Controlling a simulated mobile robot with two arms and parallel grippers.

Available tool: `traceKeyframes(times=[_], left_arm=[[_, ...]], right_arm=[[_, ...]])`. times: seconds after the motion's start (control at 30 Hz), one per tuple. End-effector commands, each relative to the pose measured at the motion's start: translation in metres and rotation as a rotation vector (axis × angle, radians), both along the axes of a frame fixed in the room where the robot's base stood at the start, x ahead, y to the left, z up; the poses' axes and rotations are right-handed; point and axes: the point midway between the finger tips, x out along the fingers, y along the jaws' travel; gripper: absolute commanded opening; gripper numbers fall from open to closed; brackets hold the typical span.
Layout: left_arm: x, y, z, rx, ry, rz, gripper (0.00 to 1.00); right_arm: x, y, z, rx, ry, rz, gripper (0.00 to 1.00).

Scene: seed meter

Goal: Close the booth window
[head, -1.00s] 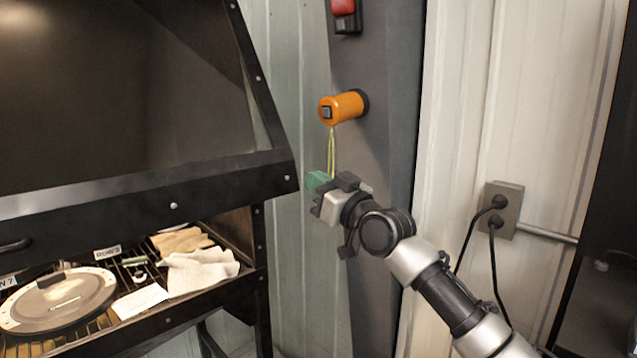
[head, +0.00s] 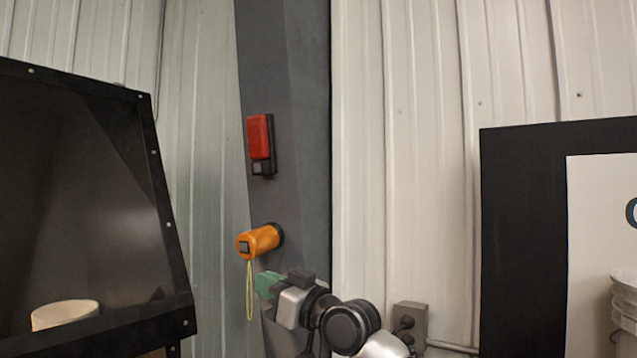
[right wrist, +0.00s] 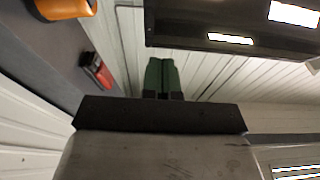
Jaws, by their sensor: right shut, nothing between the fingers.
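The booth window (head: 85,215) is a dark, see-through pane in a black bolted frame at the left of the head view. Its lower rail (head: 120,328) runs along the bottom edge of the picture, and most of what is below it is out of view. My right gripper (head: 268,284) stands to the right of the window, clear of it, just below an orange cylinder on the grey post. Its green fingers are shut and empty; they also show together in the right wrist view (right wrist: 161,75). My left gripper is not in view.
The grey post (head: 290,130) carries a red box (head: 259,140) and the orange cylinder (head: 260,242) with a hanging yellow cord (head: 250,292). An outlet box (head: 410,322) is on the wall. A black-framed board (head: 520,230) stands at the right.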

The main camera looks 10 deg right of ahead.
Motion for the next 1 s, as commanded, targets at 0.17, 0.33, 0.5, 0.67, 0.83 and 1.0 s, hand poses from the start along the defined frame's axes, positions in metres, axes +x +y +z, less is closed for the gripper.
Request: traceKeyframes(times=[0.17, 0.33, 0.5, 0.67, 0.83, 1.0], left_arm=[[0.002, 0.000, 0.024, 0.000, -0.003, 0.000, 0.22], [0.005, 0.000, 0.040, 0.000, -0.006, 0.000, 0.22], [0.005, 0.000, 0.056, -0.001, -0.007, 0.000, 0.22], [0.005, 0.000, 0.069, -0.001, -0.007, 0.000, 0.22], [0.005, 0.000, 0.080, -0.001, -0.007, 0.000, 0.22], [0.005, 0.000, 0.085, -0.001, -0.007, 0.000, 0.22]], right_arm=[[-0.014, -0.018, 0.034, -0.039, 0.028, 0.000, 0.00], [-0.027, -0.034, 0.062, -0.077, 0.060, -0.005, 0.00], [-0.039, -0.048, 0.090, -0.114, 0.093, -0.008, 0.00], [-0.050, -0.059, 0.116, -0.150, 0.124, -0.010, 0.00], [-0.061, -0.065, 0.138, -0.180, 0.152, -0.007, 0.00], [-0.068, -0.067, 0.149, -0.198, 0.167, -0.005, 0.00]])
